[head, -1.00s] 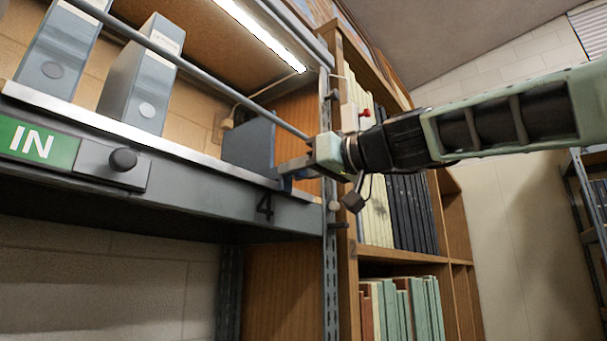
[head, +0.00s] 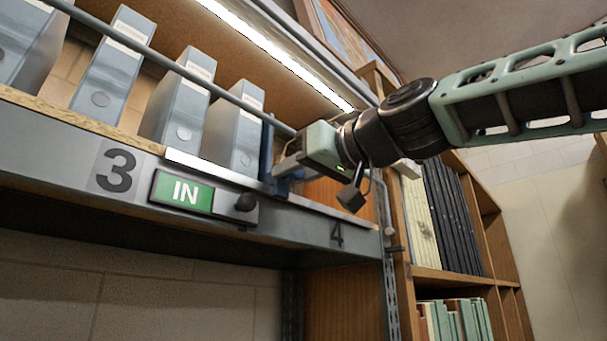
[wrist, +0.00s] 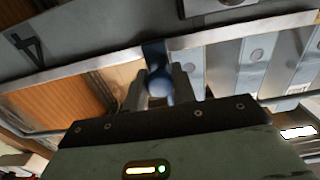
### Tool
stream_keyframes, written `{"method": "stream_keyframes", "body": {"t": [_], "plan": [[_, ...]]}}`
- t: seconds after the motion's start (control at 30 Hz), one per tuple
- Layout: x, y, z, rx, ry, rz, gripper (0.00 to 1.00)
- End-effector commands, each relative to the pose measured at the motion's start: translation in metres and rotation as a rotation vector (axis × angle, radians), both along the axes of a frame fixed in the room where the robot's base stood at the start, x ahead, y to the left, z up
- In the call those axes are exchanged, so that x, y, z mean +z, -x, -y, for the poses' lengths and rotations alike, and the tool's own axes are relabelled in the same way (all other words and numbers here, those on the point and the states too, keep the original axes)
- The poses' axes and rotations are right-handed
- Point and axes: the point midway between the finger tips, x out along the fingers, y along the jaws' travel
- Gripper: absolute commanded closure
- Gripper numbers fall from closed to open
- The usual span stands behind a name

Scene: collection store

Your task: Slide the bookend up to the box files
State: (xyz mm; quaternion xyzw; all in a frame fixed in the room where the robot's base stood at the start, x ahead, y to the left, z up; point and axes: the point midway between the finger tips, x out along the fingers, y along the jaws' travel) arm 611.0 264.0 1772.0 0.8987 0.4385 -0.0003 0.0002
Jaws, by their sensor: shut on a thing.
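The blue bookend (head: 267,148) stands upright on the shelf, right beside the nearest grey-blue box file (head: 237,130). I cannot tell whether they touch. Several box files stand in a row to its left, some leaning a little. My gripper (head: 282,174) reaches in from the right and is shut on the bookend at its front. In the wrist view, a rounded blue part of the bookend (wrist: 160,86) sits between my two fingers, and box files (wrist: 238,65) show to the right. Much of the bookend is hidden by my gripper.
A metal rail (head: 215,78) runs along the shelf front above my gripper. Bare shelf lies right of the bookend, up to a wooden panel. A bookcase (head: 455,280) stands further right.

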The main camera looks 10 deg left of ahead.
Motion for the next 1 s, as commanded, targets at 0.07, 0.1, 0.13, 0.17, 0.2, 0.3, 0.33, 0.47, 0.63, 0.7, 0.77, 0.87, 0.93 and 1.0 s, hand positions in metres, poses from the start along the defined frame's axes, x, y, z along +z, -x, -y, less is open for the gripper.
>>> {"method": "stream_keyframes", "body": {"t": [0.07,0.1,0.13,0.17,0.2,0.3,0.33,0.47,0.63,0.7,0.77,0.87,0.93,1.0], "plan": [[0.0,0.002,-0.001,0.001,-0.001,0.001,1.0],[0.0,0.002,-0.001,0.001,-0.001,0.001,1.0],[0.0,0.002,-0.001,0.001,-0.001,0.001,1.0],[0.0,0.002,-0.001,0.001,-0.001,0.001,1.0],[0.0,0.002,-0.001,0.001,-0.001,0.001,1.0],[0.0,0.002,-0.001,0.001,-0.001,0.001,1.0],[0.0,0.002,-0.001,0.001,-0.001,0.001,1.0],[0.0,0.002,-0.001,0.001,-0.001,0.001,0.54],[0.0,0.002,-0.001,0.0,-0.001,0.001,0.54],[0.0,0.002,-0.001,0.0,-0.001,0.001,0.54],[0.0,0.002,-0.001,0.0,-0.001,0.001,0.54],[0.0,0.002,0.0,0.0,-0.001,0.001,0.54],[-0.001,0.004,0.003,0.0,-0.002,0.001,0.54],[-0.001,0.009,0.009,-0.002,-0.003,0.003,0.54]]}}
